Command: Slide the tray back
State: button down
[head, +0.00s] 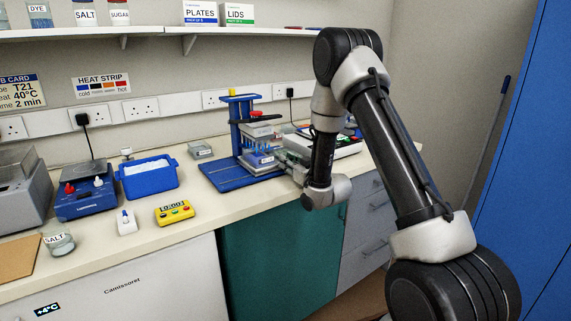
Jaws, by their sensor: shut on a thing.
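A blue stand (238,133) with a flat blue base (222,178) stands on the bench near the back wall. A grey head block (262,130) hangs on it, with several blue tips below. Under the tips is a small tray (262,160) with a labelled front, carrying a pale plate; it sits over the right part of the base. My gripper (282,158) reaches in from the right and is shut at the tray's right side. The fingertips are small and partly hidden, so the exact contact is unclear.
A blue tub (148,179), a yellow timer (174,212) and a small white device (126,222) stand left of the stand. A pale instrument (335,146) lies behind my arm. Bench between timer and stand is clear.

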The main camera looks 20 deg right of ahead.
jog(key=c, duration=1.3)
grip_release()
jog(key=shift+w+d+r, duration=0.1)
jog(key=shift+w+d, duration=0.05)
jog(key=shift+d, duration=0.15)
jog(key=shift+s+d, duration=0.1)
jog(key=shift+s, duration=0.45)
jog(key=v, duration=1.1)
